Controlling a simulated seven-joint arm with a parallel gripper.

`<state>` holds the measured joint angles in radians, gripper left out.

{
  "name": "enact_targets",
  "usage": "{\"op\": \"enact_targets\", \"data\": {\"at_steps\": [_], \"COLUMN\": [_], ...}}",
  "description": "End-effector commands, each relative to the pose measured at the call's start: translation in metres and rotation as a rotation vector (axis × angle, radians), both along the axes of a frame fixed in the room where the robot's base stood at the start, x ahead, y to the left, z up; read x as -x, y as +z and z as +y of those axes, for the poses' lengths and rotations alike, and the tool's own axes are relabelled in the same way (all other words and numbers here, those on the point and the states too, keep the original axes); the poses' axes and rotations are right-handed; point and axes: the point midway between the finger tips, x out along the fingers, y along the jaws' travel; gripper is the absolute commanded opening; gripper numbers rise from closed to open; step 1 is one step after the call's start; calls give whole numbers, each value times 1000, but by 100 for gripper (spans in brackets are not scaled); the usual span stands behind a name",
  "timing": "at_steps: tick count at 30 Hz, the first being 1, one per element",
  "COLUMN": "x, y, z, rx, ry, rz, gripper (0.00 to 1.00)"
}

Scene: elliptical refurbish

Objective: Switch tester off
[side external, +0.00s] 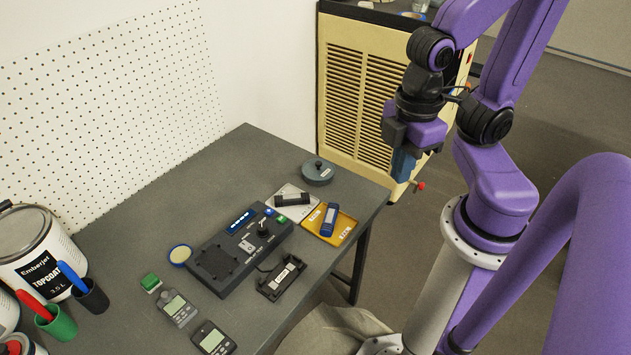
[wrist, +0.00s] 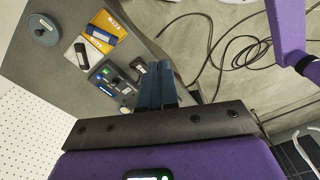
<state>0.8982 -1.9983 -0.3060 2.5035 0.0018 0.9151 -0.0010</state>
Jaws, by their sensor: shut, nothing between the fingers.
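The tester (side external: 240,249) is a dark box on the grey table, with a lit blue display, a black knob and small green and blue buttons or lights at its far end. In the wrist view the tester (wrist: 115,82) is partly hidden behind my gripper. My gripper (side external: 402,165) hangs above and to the right of the table, well apart from the tester. Its blue fingers (wrist: 161,88) are together with nothing held. Whether the tester's switch is on or off is too small to tell.
A yellow tray (side external: 346,229) with a blue device, a white plate (side external: 284,210) with a dark device, and a grey round lid (side external: 318,172) lie beyond the tester. A black cradle (side external: 281,277) lies in front. Meters, pen cups and a paint can (side external: 37,262) stand left.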

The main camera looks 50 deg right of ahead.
Motion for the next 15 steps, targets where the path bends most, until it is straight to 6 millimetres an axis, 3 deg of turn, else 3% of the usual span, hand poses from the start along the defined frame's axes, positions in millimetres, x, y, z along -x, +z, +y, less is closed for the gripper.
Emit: {"op": "enact_targets", "data": {"at_steps": [8, 15], "x": [-19, -71], "y": [0, -10], "z": [18, 60], "rx": [4, 14], "ry": [30, 126], "rz": [0, 3], "gripper": [0, 0]}}
